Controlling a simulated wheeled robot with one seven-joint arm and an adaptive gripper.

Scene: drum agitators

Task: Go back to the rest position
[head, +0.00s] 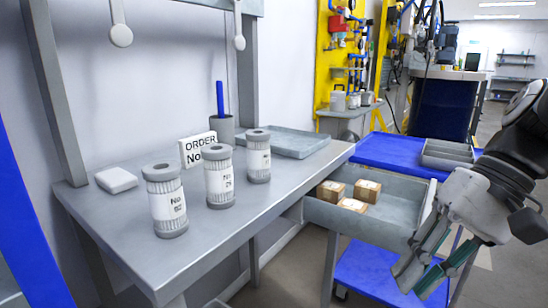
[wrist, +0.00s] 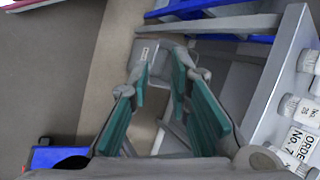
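My gripper (head: 422,280) is at the right in the head view, pointing down and to the left, in front of the grey drawer (head: 395,236). In the wrist view my gripper (wrist: 160,80) shows two fingers with green pads standing apart, with nothing held between them. Three small brown boxes (head: 352,205) with white labels lie in the drawer. Three grey-white drums with number labels stand upright on the grey table: a front one (head: 166,203), a middle one (head: 219,178) and a rear one (head: 258,158).
An order sign (head: 198,150), a grey cup with a blue rod (head: 221,128), a white block (head: 116,180) and a grey tray (head: 285,143) are on the table (head: 120,235). A blue cart (head: 395,155) with a grey bin (head: 447,153) stands behind the drawer.

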